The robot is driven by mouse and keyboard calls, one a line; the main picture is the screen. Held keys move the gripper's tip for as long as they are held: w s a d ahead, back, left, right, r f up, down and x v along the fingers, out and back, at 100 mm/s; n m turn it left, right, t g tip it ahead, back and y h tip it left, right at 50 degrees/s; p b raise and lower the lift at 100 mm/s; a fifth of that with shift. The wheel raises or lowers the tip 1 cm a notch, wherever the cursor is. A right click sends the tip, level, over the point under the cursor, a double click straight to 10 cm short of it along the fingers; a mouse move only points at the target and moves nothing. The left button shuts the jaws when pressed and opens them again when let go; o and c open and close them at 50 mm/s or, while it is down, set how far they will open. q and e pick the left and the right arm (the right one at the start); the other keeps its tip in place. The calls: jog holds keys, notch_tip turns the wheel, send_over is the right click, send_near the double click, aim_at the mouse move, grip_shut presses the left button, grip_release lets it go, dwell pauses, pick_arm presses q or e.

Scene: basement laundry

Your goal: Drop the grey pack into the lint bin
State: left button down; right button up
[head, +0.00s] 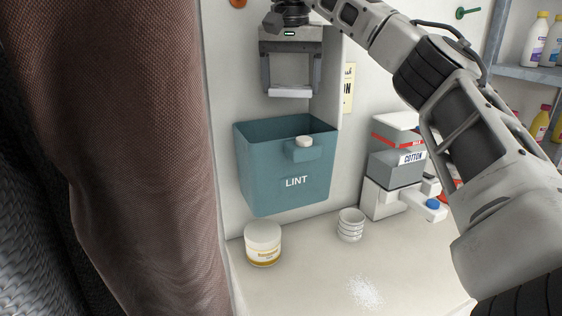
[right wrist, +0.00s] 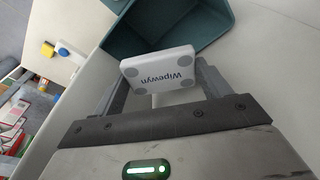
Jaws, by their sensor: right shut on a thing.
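The grey pack (right wrist: 158,72), a light grey box marked "Wipewyn" with darker round spots, is held between the fingers of my right gripper (head: 290,90). In the head view the pack (head: 290,93) shows as a thin bar between the fingertips. The lint bin (head: 265,180) is a teal, open-topped box on the wall, labelled "LINT". My right gripper and the pack are above the bin, apart from its rim. In the right wrist view the open bin (right wrist: 128,38) lies beyond the pack. My left gripper is not in view.
On the counter (head: 315,285) are a tub (head: 263,244), stacked white bowls (head: 350,225) and a patch of white powder (head: 365,293). Boxes (head: 395,165) stand at the right. Brown cloth (head: 145,150) fills the left. A shelf with bottles (head: 535,40) is at the far right.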

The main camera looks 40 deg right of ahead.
jog(key=shift+f, duration=3)
jog(key=o, duration=1)
jog(key=r, duration=0.4)
jog(key=s+a+r, duration=0.1)
jog(key=r, duration=0.7)
jog(key=shift+s+a, duration=0.15)
jog(key=shift+a, duration=0.05)
jog(key=shift+f, duration=0.1)
